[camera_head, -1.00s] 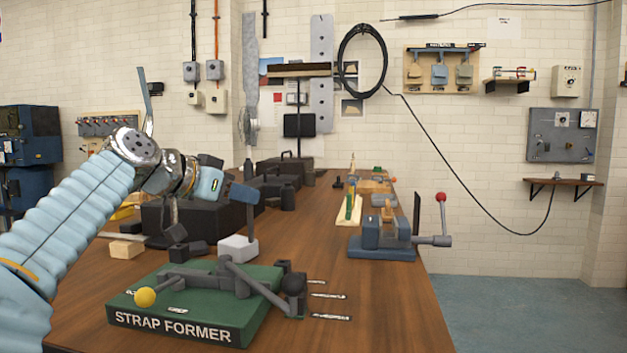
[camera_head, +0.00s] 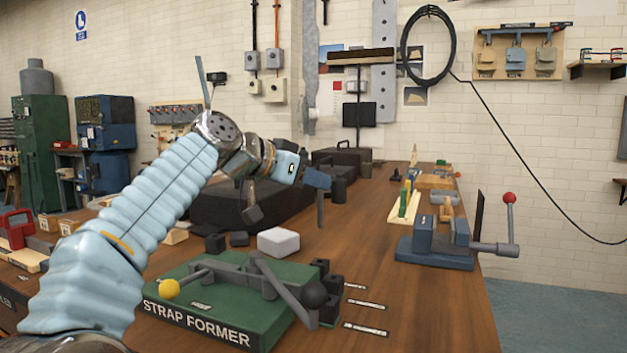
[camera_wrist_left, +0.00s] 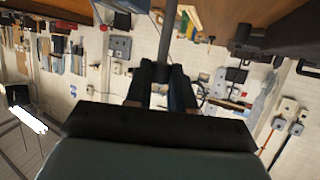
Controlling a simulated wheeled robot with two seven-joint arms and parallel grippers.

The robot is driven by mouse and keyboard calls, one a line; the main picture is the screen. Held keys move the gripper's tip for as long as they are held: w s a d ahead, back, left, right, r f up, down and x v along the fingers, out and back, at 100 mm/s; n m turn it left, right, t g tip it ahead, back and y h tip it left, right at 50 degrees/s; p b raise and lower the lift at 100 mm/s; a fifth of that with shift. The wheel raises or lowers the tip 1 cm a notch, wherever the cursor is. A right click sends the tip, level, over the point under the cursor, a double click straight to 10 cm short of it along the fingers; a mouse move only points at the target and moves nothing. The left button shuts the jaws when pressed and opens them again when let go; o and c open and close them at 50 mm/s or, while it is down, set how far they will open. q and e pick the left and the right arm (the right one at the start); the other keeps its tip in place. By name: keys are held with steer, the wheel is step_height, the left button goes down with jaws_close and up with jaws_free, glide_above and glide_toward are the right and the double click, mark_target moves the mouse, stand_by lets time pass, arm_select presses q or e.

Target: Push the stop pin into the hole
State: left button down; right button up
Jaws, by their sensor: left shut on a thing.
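My left gripper (camera_head: 320,182) is shut on a slim grey pin (camera_head: 320,210), which hangs down from the fingers in the head view. This looks like the stop pin. It shows in the left wrist view as a dark rod (camera_wrist_left: 168,38) between the fingers (camera_wrist_left: 163,92). The gripper is in the air above the green strap former (camera_head: 205,318), over its back right part, and the pin touches nothing that I can see. The strap former carries a grey lever with a yellow knob, a dark ball and black blocks (camera_head: 327,275). I cannot make out the hole. My right gripper is not in view.
A white block (camera_head: 278,242) and small dark blocks (camera_head: 215,243) stand behind the strap former. A blue vise (camera_head: 440,243) with a red-knobbed lever stands farther right.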

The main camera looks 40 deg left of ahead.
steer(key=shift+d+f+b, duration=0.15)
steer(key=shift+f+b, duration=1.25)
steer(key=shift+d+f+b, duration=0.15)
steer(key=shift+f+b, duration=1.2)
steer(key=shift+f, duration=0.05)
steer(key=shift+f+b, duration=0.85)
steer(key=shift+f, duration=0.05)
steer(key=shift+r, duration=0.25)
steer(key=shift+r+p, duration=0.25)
steer(key=shift+p, duration=0.25)
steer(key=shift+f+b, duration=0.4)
stand_by(0.7)
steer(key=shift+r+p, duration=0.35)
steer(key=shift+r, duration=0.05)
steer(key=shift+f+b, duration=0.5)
stand_by(1.5)
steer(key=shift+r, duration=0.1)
